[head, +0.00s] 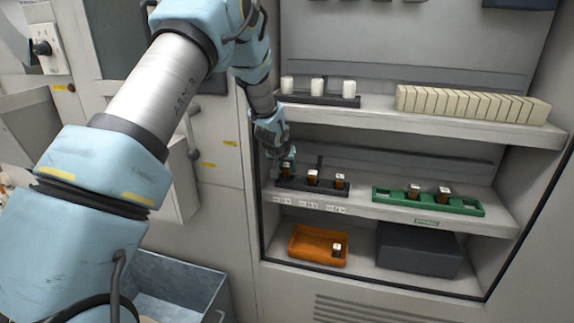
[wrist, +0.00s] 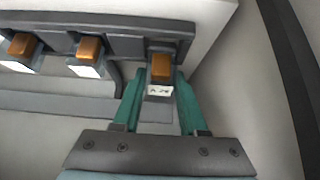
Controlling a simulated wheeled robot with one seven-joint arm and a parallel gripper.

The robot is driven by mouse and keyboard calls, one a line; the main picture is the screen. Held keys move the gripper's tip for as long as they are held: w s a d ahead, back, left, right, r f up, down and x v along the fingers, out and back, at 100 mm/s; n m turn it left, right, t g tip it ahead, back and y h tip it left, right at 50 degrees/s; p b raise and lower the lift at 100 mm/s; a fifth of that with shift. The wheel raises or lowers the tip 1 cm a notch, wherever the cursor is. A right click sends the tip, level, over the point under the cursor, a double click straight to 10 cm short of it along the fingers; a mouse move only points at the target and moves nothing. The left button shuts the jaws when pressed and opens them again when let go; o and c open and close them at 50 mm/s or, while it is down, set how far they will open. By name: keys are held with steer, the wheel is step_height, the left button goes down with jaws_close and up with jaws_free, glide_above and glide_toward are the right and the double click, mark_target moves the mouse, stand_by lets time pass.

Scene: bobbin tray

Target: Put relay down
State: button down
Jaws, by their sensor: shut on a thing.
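My gripper (head: 284,160) is at the left end of the middle shelf. Its teal fingers (wrist: 158,100) are shut on a relay (wrist: 161,70) with an orange-brown body and a white marked face. The relay is at the end position of the black tray (wrist: 120,43), in line with two other relays (wrist: 87,50) (wrist: 22,46). I cannot tell whether it is fully seated. In the head view the two other relays (head: 312,178) (head: 340,181) stand upright in the black tray (head: 326,190), and the held relay is partly hidden by my gripper.
A green tray (head: 478,210) with two relays stands right on the same shelf. Below are an orange bin (head: 310,257) with one relay and a dark box (head: 418,250). The upper shelf (head: 430,124) above has white cylinders and a row of cream blocks. The cabinet wall is close at left.

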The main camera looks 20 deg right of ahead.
steer(key=shift+w+d+r+g+y+p, duration=0.1)
steer(key=shift+w+r+g+y+p, duration=0.1)
steer(key=shift+w+g+y+p, duration=0.25)
steer(key=shift+s+f, duration=0.3)
steer(key=shift+f, duration=0.65)
steer(key=shift+f, duration=0.15)
steer(key=shift+c, duration=2.2)
jaws_free()
steer(key=shift+r+p, duration=0.25)
steer(key=shift+p, duration=0.05)
steer(key=b+v, duration=0.2)
steer(key=v, duration=1)
steer(key=shift+f+b, duration=0.2)
steer(key=shift+b, duration=0.1)
